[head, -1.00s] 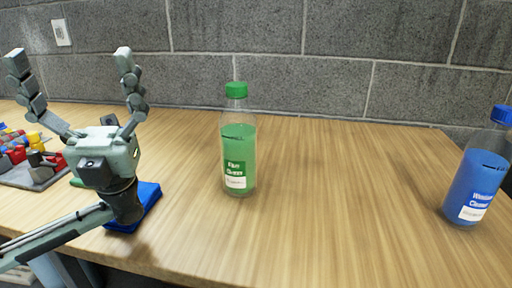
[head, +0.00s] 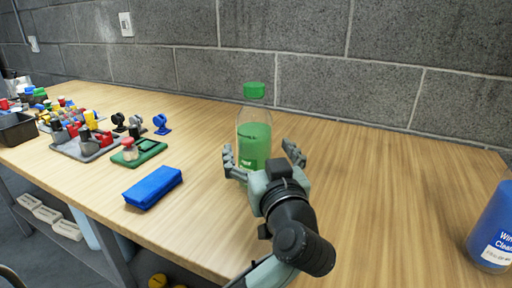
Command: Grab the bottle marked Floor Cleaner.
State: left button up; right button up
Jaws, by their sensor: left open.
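A clear bottle of green liquid with a green cap (head: 254,128) stands upright on the wooden table, near the middle of the head view. Its label is mostly hidden behind my gripper; earlier it showed small white print on green that is hard to read. My left gripper (head: 265,158) is open, in front of the bottle, with one finger to each side of its lower part. I cannot tell whether the fingers touch it. A bottle of blue liquid (head: 492,228) with a window cleaner label stands at the right edge, partly cut off. My right gripper is not in view.
A blue pad (head: 153,187) lies left of my gripper. Behind it are a green tray (head: 150,155) and a grey tray with several coloured parts (head: 72,146). A dark bin (head: 17,129) stands far left. The table (head: 380,200) between the two bottles is clear.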

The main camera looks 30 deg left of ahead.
pick_arm(q)
jog(key=x, duration=0.3)
jog(key=r+x, duration=0.1)
jog(key=x, duration=0.1)
jog(key=shift+w, duration=0.15)
jog(key=shift+f, duration=0.1)
jog(key=c, duration=1.8)
jog(key=shift+c, duration=0.6)
